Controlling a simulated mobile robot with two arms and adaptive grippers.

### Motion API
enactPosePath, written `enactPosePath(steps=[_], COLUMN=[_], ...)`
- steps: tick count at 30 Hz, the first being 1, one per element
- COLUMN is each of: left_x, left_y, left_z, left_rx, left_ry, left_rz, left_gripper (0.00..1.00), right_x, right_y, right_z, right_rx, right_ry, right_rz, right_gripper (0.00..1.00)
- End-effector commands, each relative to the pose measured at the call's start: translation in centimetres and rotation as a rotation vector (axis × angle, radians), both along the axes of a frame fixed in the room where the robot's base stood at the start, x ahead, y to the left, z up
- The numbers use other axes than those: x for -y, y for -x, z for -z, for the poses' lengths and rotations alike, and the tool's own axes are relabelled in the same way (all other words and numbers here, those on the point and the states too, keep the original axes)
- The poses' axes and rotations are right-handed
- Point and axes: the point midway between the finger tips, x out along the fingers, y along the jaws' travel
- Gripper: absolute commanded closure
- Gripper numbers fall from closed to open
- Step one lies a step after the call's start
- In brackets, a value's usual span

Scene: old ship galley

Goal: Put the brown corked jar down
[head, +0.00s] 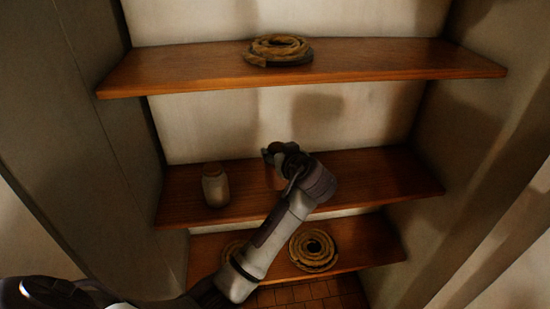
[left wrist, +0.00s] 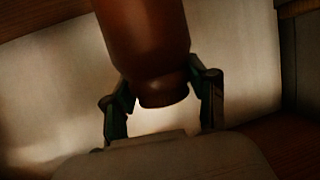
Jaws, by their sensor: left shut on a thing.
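My left gripper (head: 282,152) is at the middle shelf (head: 375,178), its arm reaching up from the bottom left. It is shut on the brown corked jar (left wrist: 148,35). In the left wrist view the jar's narrow end sits between the two fingers and its wide body runs out of the top of the picture. In the head view only a brown strip of the jar (head: 273,179) shows beside the gripper. I cannot tell whether its base touches the shelf. My right gripper is not in view.
A pale jar (head: 215,185) stands on the middle shelf to the left. A rope coil (head: 277,50) lies on the top shelf, and another rope coil (head: 312,250) on the bottom shelf, with one more partly behind my arm. The middle shelf's right part is clear.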

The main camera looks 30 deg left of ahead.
Motion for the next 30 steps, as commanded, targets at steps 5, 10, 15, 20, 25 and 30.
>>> enactPosePath(steps=[5, 10, 15, 20, 25, 30], left_x=[-0.9, -0.9, -0.8, -0.8, -0.8, -0.8], left_y=[0.0, 0.0, 0.0, 0.0, 0.0, 0.0], left_z=[0.5, 2.6, 4.3, 4.5, 4.8, 4.9], left_rx=[0.003, -0.002, 0.002, 0.004, 0.004, 0.000], left_ry=[-0.001, -0.003, -0.002, -0.001, 0.000, 0.001], left_rz=[0.002, 0.004, 0.003, 0.003, 0.003, 0.002], left_gripper=[1.00, 1.00, 1.00, 1.00, 1.00, 0.24], right_x=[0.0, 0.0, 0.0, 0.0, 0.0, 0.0], right_y=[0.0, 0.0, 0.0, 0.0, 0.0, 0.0], right_z=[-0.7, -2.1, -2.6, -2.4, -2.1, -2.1], right_rx=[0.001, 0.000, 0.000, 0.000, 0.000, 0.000], right_ry=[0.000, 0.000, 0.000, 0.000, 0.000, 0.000], right_rz=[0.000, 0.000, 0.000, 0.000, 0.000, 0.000], right_gripper=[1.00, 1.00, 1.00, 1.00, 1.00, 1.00])
